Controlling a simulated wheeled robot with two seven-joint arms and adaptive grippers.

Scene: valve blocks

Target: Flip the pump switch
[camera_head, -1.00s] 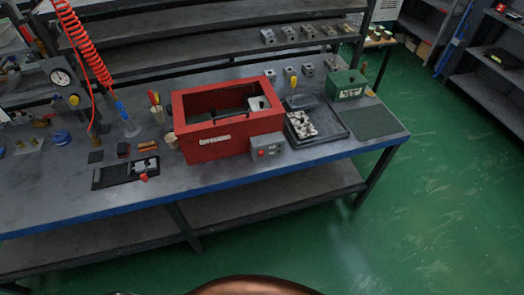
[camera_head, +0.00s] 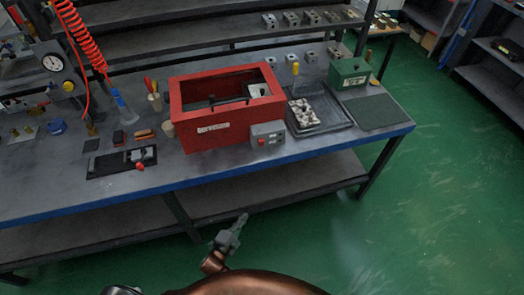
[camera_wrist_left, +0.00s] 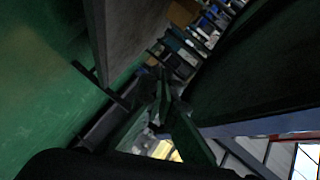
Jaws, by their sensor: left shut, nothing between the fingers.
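A grey control box (camera_head: 267,133) with a red button and small controls is on the front of the red open-topped tank (camera_head: 205,132) on the workbench. I cannot make out which control is the pump switch. My left gripper (camera_head: 241,219) shows in the head view in front of the bench, below the box in the picture and well apart from it. It is shut and empty. In the left wrist view its dark fingers (camera_wrist_left: 163,95) show close together, and neither the box nor the tank can be made out there. My right gripper is not in view.
The workbench (camera_head: 80,200) has a blue front edge and a lower shelf. A black tray (camera_head: 335,124) with a metal block and a green box (camera_head: 349,74) stand right of the tank. A black plate with a red-knobbed fixture (camera_head: 140,160) lies left. The green floor in front is clear.

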